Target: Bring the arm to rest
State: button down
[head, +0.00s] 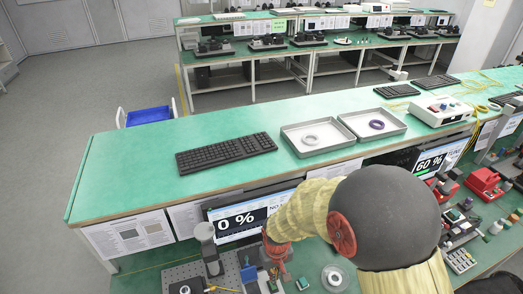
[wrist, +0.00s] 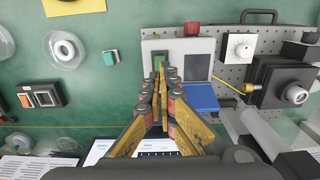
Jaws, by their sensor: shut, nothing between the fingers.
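My gripper (wrist: 161,78) is shut and empty in the wrist view, its yellow fingers together over the front of a grey and white device (wrist: 178,50) with a green button. In the head view my arm reaches down to the lower bench, and my gripper (head: 277,262) is small and partly hidden by my own arm. A monitor (head: 237,222) reading 0 % stands just behind it. A breadboard (wrist: 228,47) with a black mount (wrist: 285,82) lies to the right in the wrist view.
The upper shelf holds a black keyboard (head: 226,153), two metal trays (head: 318,150) with rings, and a white instrument (head: 440,110). A second monitor (head: 430,163) reads 60 %. Spools (head: 333,277) and red tools (head: 483,184) lie on the lower bench. The shelf's left end is clear.

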jog(key=shift+s, duration=0.1)
jog(key=s+d+r+m+t+b, duration=0.1)
jog(key=s+d+r+t+b, duration=0.1)
jog(key=s+d+r+b, duration=0.4)
jog(key=s+d+r+m+t+b, duration=0.2)
jog(key=s+d+r+b, duration=0.4)
jog(key=r+b, duration=0.3)
notch_tip(320, 180, up, 3)
jog(key=shift+r+t, duration=0.15)
jog(key=shift+t, duration=0.65)
jog(key=shift+r, duration=0.1)
